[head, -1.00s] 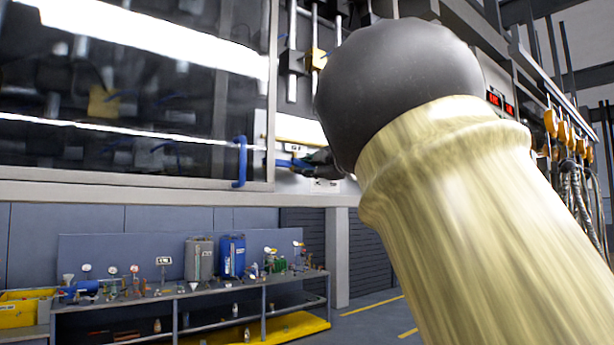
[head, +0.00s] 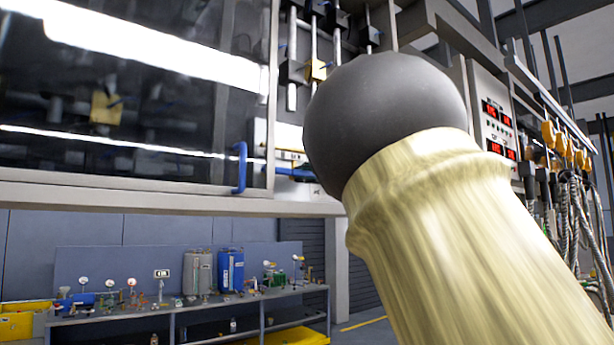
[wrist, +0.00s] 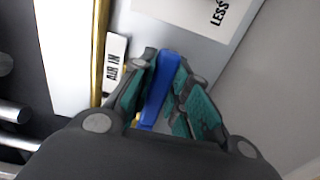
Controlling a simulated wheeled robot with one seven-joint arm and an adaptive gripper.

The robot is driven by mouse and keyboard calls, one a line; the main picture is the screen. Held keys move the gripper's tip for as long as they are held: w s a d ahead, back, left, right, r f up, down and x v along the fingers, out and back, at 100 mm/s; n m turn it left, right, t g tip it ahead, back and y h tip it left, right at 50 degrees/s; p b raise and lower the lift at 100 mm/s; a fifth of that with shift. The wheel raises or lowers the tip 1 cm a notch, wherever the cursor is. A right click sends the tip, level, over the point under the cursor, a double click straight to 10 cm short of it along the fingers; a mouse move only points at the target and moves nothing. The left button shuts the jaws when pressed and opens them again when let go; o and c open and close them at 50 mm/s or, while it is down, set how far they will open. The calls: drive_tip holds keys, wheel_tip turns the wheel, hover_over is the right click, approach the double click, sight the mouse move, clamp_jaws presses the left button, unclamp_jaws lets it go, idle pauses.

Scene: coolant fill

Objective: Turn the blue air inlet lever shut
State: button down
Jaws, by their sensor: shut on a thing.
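The blue air inlet lever (wrist: 157,92) is between the two green-padded fingers of my gripper (wrist: 167,62) in the wrist view. My gripper is shut on it, with a pad along each side. A white label reading "AIR IN" (wrist: 116,62) is just left of the fingers. In the head view part of the blue lever (head: 295,172) shows, lying roughly level beside the panel. My own arm hides the gripper and the rest of the lever there.
A glass-fronted cabinet with a blue door handle (head: 239,167) stands left of the lever. A panel with red displays (head: 494,125) and hanging hoses is at right. Below, a workbench (head: 215,307) holds blue and grey canisters. A brass-coloured strip (wrist: 99,50) runs beside the label.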

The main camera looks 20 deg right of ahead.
drive_tip(key=c, duration=1.6)
unclamp_jaws()
drive_tip(key=shift+w, duration=0.1)
drive_tip(key=shift+c, duration=0.2)
drive_tip(key=v, duration=1.2)
